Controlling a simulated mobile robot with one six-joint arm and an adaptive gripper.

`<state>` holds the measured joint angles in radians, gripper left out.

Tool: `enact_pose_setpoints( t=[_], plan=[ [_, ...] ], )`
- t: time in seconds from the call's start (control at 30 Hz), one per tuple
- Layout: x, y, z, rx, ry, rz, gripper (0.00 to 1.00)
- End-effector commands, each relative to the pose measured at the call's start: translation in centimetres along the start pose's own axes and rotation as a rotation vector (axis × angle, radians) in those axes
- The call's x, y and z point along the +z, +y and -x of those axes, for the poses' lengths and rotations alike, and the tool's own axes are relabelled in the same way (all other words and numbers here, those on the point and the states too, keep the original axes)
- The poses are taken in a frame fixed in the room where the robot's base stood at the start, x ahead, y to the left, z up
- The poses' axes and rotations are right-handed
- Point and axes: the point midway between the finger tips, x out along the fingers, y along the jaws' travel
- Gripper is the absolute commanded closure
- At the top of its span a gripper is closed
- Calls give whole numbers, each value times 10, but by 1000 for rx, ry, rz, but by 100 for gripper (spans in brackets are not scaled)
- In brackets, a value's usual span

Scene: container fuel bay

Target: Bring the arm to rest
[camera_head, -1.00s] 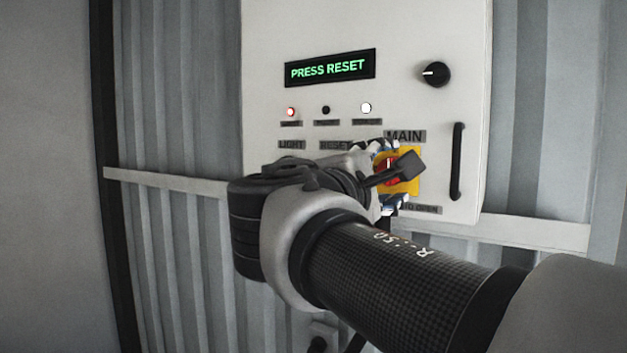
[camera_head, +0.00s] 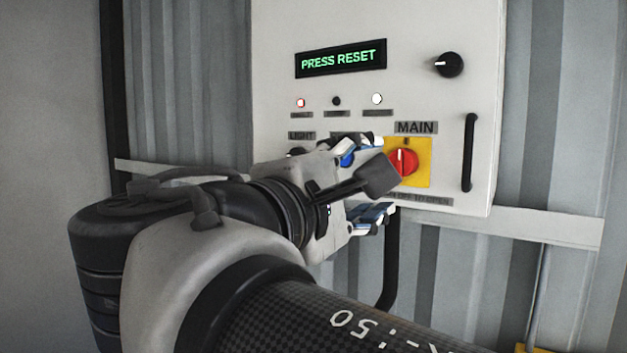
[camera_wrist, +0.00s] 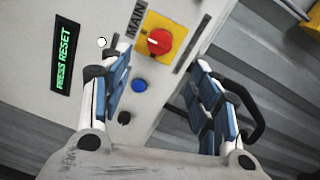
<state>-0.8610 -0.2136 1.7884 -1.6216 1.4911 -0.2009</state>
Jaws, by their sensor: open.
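My gripper (camera_head: 362,180) is open and empty in front of the lower part of the white control cabinet (camera_head: 420,25). In the wrist view its two blue-padded fingers (camera_wrist: 165,100) stand wide apart. The red MAIN switch (camera_head: 404,162) on its yellow plate lies just right of the gripper in the head view, and beyond the fingers in the wrist view (camera_wrist: 159,41). A blue button (camera_wrist: 139,86) shows between the fingers. The display (camera_head: 341,58) reads PRESS RESET in green. My gripper hides part of the label row below the lamps in the head view.
A black selector knob (camera_head: 449,64) and a black vertical handle (camera_head: 469,152) are on the cabinet's right side. A red lamp (camera_head: 300,103) and a white lamp (camera_head: 377,99) are lit. Corrugated wall (camera_head: 185,80) and a pale rail (camera_head: 550,227) lie around the cabinet.

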Motion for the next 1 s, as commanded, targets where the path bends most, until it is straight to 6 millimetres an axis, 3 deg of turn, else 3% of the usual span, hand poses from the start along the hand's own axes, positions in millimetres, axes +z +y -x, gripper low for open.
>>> enact_pose_setpoints(
  t=[0.07,0.17,0.27,0.4,0.47,0.6,0.7,0.83,1.0],
  plan=[
    [2,-5,-2,-15,-2,-1,43],
    [12,-30,-12,-88,-4,-7,43],
    [31,-80,-24,-237,-13,-33,43],
    [65,-176,-23,-519,-39,-137,43],
    [79,-216,-14,-646,-57,-208,43],
    [101,-305,27,-937,-124,-449,43],
    [103,-350,61,-1106,-182,-660,43],
    [96,-384,96,-1251,-254,-918,43],
    [85,-401,116,-1333,-309,-1123,43]
  ],
)
